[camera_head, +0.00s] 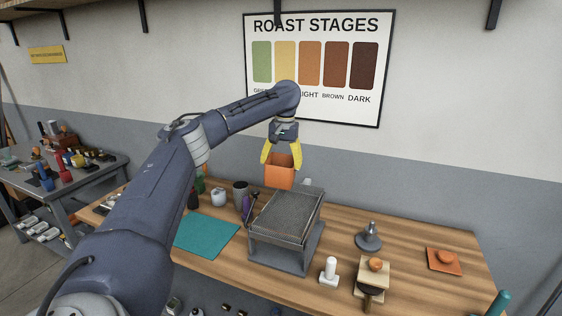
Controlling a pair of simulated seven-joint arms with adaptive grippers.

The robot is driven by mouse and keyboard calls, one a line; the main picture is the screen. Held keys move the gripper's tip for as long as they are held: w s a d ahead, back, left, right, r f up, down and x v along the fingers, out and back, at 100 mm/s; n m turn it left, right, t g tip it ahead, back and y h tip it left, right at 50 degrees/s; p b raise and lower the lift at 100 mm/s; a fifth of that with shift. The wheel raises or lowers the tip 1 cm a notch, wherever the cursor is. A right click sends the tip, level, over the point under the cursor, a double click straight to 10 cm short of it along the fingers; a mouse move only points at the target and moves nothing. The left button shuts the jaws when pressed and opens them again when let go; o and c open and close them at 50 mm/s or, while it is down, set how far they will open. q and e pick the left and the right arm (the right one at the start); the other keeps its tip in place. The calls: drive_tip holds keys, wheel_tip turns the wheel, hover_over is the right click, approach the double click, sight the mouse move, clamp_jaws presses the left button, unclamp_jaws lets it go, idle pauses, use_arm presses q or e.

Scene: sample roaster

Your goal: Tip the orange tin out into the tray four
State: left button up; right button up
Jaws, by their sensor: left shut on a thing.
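My left gripper (281,160) has its yellow fingers shut on the orange tin (279,174). The tin is a square orange box, held roughly upright above the back of the wooden table. It hangs just behind the far left edge of a grey mesh-topped tray (288,217) on a metal stand. I see no number on this tray, so I cannot tell whether it is tray four. The inside of the tin is mostly hidden from this angle. My right gripper is not in view.
A teal mat (207,234) lies left of the stand. A grey cup (240,194) and a white jar (218,197) stand behind it.

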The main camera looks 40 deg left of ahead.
use_arm(q)
drive_tip(key=f+y, duration=0.2)
drive_tip(key=y, duration=0.1)
drive_tip(key=shift+d+f+y, duration=0.2)
drive_tip(key=shift+d+y, duration=0.1)
drive_tip(key=shift+d+f+y, duration=0.15)
drive_tip(key=shift+y, duration=0.35)
drive_tip(key=y, duration=0.2)
drive_tip(key=d+y, duration=0.1)
drive_tip(key=y, duration=0.1)
drive_tip(key=shift+w+d+g, duration=0.15)
drive_tip(key=shift+g, duration=0.15)
drive_tip(key=y, duration=0.1)
drive_tip(key=d+f+y, duration=0.1)
drive_tip(key=y, duration=0.1)
drive_tip(key=d+f+y, duration=0.1)
drive_tip(key=y, duration=0.1)
drive_tip(key=shift+w+d+g, duration=0.1)
drive_tip(key=shift+d+g, duration=0.05)
drive_tip(key=shift+g, duration=0.15)
drive_tip(key=shift+d+f+g+y, duration=0.15)
drive_tip(key=shift+d+f+y, duration=0.35)
drive_tip(key=shift+y, duration=0.4)
drive_tip(key=shift+d+f+g+y, duration=0.15)
drive_tip(key=shift+d+f+y, duration=0.1)
drive_tip(key=shift+f+y, duration=0.5)
drive_tip(key=shift+r+y, duration=0.2)
drive_tip(key=shift+y, duration=0.05)
idle(2.1)
drive_tip(key=shift+r, duration=0.15)
